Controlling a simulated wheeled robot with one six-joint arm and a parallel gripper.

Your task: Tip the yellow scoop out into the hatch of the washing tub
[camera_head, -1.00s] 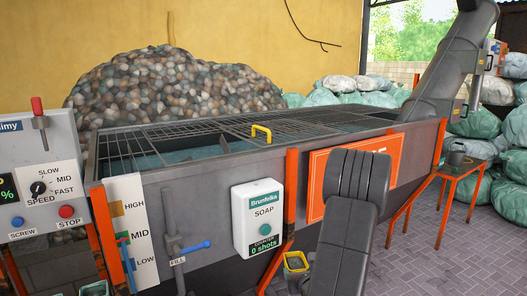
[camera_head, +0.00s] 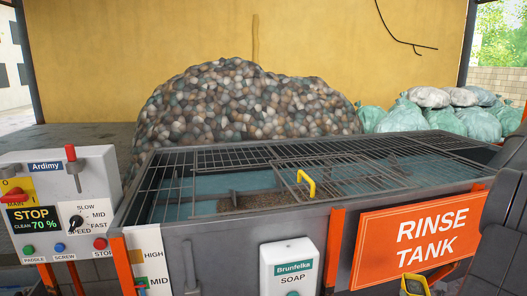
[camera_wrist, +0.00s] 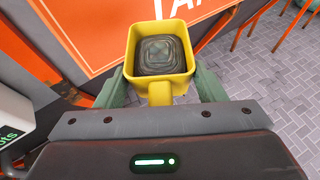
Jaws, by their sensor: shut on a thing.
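The yellow scoop (camera_wrist: 132,48) is upright in the wrist view, with dark, ridged contents inside. My gripper (camera_wrist: 160,92) is shut on the scoop, its green fingers either side of the handle end. The scoop also shows at the bottom right of the head view (camera_head: 415,286), outside the tub's front wall and partly cut off. The washing tub (camera_head: 230,262) has a grating on top. A mesh hatch panel (camera_head: 345,176) with a yellow handle (camera_head: 306,184) lies at the grating. Water shows to its left; I cannot tell how far the hatch is open.
The control box (camera_head: 60,200) stands at the left and the soap dispenser (camera_head: 288,266) is on the tub's front. An orange rinse tank sign (camera_head: 420,232) is beside the scoop.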

